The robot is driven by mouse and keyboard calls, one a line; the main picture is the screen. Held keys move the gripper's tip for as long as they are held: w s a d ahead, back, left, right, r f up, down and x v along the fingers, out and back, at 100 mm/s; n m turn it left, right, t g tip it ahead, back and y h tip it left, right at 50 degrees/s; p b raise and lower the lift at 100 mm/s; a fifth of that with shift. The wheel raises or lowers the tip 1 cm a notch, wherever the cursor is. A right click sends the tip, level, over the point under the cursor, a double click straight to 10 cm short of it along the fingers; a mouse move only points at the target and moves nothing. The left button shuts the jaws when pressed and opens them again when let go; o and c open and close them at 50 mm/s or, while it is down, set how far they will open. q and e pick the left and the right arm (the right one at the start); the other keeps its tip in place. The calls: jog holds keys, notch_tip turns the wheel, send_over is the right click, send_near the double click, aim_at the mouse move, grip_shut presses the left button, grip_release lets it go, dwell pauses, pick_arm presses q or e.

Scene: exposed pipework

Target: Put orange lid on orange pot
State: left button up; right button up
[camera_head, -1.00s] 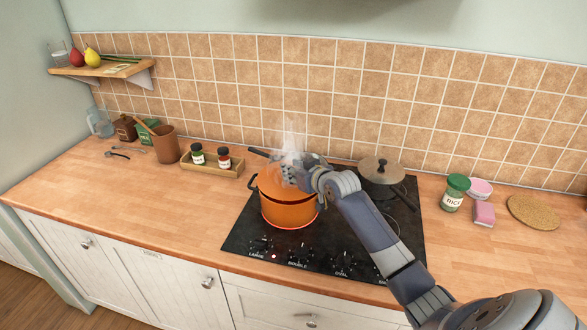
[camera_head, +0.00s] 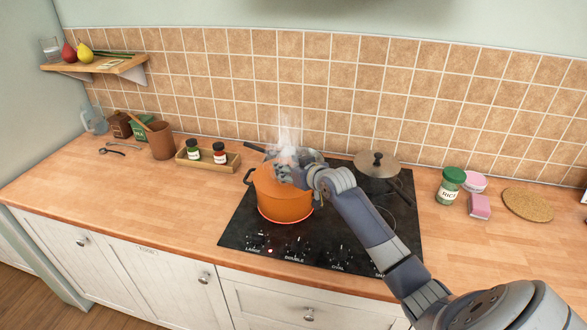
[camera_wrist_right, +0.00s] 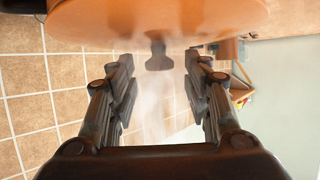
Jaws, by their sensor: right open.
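The orange pot (camera_head: 284,208) stands on a glowing red burner at the left front of the hob, its dark handle showing at the left. The orange lid (camera_head: 268,181) lies over the pot's mouth; its far side is hidden by my right gripper and steam. In the right wrist view the orange lid (camera_wrist_right: 160,18) fills the top, and its dark knob (camera_wrist_right: 158,58) lies between the fingertips with gaps on both sides. My right gripper (camera_wrist_right: 159,62) is open at the knob; it also shows above the lid in the head view (camera_head: 284,172). My left gripper is not in view.
A lidded pan (camera_head: 378,162) stands at the back right of the hob (camera_head: 345,245), and another pan is partly hidden behind the orange pot. A spice tray (camera_head: 207,164) stands left of the hob. The left counter front is clear.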

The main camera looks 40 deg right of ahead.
jog(key=shift+r, duration=0.6)
jog(key=shift+s, duration=0.35)
jog(key=b+v, duration=0.2)
jog(key=v, duration=0.9)
jog(key=shift+s, duration=0.15)
